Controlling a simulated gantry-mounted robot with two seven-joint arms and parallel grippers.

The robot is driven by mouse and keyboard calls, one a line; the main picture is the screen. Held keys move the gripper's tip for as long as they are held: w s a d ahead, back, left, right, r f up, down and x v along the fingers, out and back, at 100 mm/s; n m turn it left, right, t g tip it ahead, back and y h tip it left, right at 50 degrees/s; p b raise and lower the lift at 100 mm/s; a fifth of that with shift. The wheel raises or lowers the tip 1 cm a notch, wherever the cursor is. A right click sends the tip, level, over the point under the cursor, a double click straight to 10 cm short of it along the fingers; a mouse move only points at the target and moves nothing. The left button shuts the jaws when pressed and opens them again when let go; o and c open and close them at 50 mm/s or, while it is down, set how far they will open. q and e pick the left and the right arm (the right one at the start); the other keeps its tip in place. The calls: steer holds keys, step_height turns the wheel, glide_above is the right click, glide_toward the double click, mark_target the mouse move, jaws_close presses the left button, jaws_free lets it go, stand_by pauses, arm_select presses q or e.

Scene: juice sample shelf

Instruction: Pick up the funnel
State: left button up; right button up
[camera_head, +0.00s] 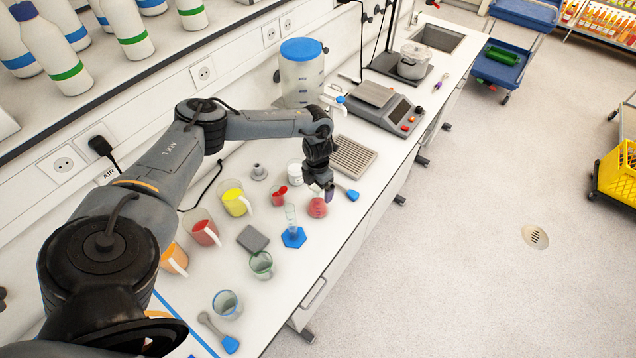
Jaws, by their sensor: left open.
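A small grey piece (258,172) that looks like a funnel standing wide end down is on the white bench, near the wall side. My left gripper (327,190) is open and points down over the bench, to the right of the grey piece and clear of it. It appears just above a conical flask of red liquid (317,208); whether they touch is hard to tell. I see nothing between its fingers. My right gripper is not in view.
Jugs of yellow (235,200), red (203,230) and orange liquid (174,260) stand to the left. A measuring cylinder (291,222) and glass beaker (261,265) stand in front. A slatted tray (353,157) and scale (385,110) lie beyond the gripper.

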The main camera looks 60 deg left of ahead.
arm_select(q)
steer(key=c, duration=1)
steer(key=shift+r, duration=0.1)
